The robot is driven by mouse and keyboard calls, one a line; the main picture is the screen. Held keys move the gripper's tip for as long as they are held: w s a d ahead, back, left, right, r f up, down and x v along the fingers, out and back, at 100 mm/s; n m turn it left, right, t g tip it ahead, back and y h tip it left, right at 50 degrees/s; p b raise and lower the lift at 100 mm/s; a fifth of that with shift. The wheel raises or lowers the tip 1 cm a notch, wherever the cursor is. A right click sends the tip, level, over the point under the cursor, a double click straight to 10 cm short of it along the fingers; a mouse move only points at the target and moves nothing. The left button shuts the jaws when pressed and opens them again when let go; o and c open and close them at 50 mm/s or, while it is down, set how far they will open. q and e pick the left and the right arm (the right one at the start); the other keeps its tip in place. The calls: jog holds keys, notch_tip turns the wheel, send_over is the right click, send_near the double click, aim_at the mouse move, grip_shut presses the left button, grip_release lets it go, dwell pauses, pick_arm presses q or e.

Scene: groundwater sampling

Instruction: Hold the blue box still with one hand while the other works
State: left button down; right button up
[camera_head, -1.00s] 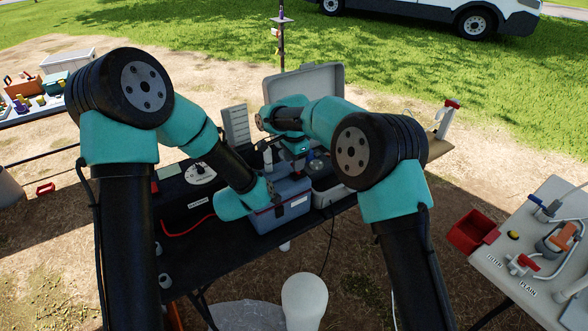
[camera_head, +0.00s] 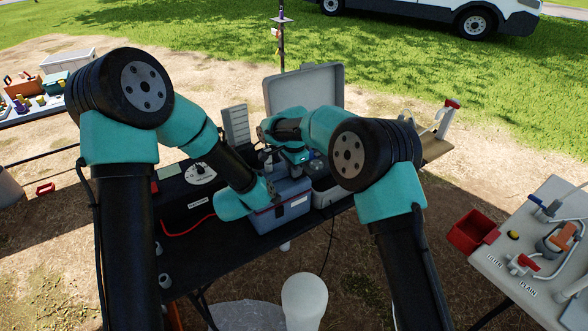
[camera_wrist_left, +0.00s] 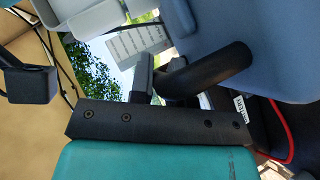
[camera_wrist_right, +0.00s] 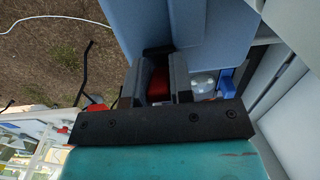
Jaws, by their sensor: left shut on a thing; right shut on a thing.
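The blue box (camera_head: 283,212) stands on the black table, with a red mark low on its front. My left gripper (camera_head: 271,190) is at its left side. In the left wrist view, that gripper (camera_wrist_left: 160,78) is shut on a thick black curved bar (camera_wrist_left: 215,75) against the box (camera_wrist_left: 270,45), seemingly its handle. My right gripper (camera_head: 296,157) is above the box's back part, its fingers mostly hidden in the head view. In the right wrist view, it (camera_wrist_right: 157,80) is shut on a red thing (camera_wrist_right: 159,82), partly hidden, close to the box's blue surface (camera_wrist_right: 185,18).
An open grey case (camera_head: 306,86) stands behind the box. A round dial (camera_head: 200,173) and a red cable (camera_head: 190,226) lie to the left. A red bin (camera_head: 472,232) hangs by the white table at right. The black table's front left is mostly clear.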

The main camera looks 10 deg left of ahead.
grip_shut()
jog(key=shift+w+d, duration=0.1)
jog(key=shift+w+d+r+g+y, duration=0.1)
jog(key=shift+w+d+g+y, duration=0.05)
jog(key=shift+g+y, duration=0.45)
jog(key=shift+w+d+g+y, duration=0.15)
jog(key=shift+g+y, duration=0.45)
jog(key=g+y, duration=0.2)
jog(key=d+g+y, duration=0.1)
jog(key=shift+w, duration=0.4)
jog(key=shift+y, duration=0.3)
jog(key=o, duration=0.7)
grip_release()
jog(key=shift+r, duration=0.1)
